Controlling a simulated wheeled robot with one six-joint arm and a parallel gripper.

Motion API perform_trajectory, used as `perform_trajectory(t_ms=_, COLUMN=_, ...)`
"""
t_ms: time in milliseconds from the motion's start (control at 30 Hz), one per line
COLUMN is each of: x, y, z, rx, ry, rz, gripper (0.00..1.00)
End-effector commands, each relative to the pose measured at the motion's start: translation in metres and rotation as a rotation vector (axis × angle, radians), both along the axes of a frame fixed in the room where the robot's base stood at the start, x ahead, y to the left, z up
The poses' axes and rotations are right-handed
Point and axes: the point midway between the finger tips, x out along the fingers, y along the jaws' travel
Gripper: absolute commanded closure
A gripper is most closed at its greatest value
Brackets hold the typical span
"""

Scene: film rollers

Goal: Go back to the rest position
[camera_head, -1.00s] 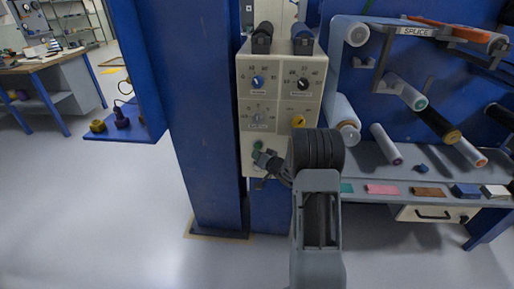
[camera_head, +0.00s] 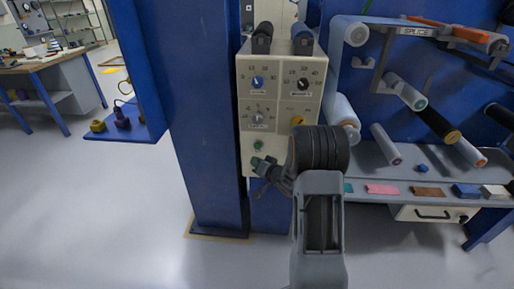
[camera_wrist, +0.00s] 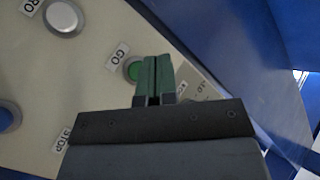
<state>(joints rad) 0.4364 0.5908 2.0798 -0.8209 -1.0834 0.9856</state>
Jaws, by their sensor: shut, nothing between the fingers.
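My gripper (camera_head: 257,162) is in front of the lower left of a cream control panel, just below its green button (camera_head: 258,145). In the wrist view my gripper (camera_wrist: 155,58) has its two green fingers together with nothing between them. The fingertips are close to the green button (camera_wrist: 133,70) beside the GO label and cover part of its right side. I cannot tell whether they touch the panel. The control panel (camera_head: 279,141) carries several knobs, one of them yellow, and my arm hides its lower right part.
A blue post (camera_head: 205,120) stands directly left of the panel. On the right, a grey shelf (camera_head: 372,160) holds rollers and coloured blocks, with a drawer (camera_head: 430,214) below. A small blue ledge (camera_head: 140,128) juts out at the left. The floor (camera_head: 90,220) at front left is clear.

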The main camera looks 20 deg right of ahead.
Motion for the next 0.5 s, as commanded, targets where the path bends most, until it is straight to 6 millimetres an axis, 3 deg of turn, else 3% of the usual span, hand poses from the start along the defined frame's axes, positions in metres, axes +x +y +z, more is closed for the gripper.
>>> perform_trajectory(t_ms=400, x=0.000, y=0.000, z=-0.001, rx=-0.018, ry=-0.002, rz=0.001, gripper=1.00)
perform_trajectory(t_ms=500, x=-0.001, y=-0.007, z=-0.013, rx=-0.102, ry=0.052, rz=-0.020, gripper=1.00)
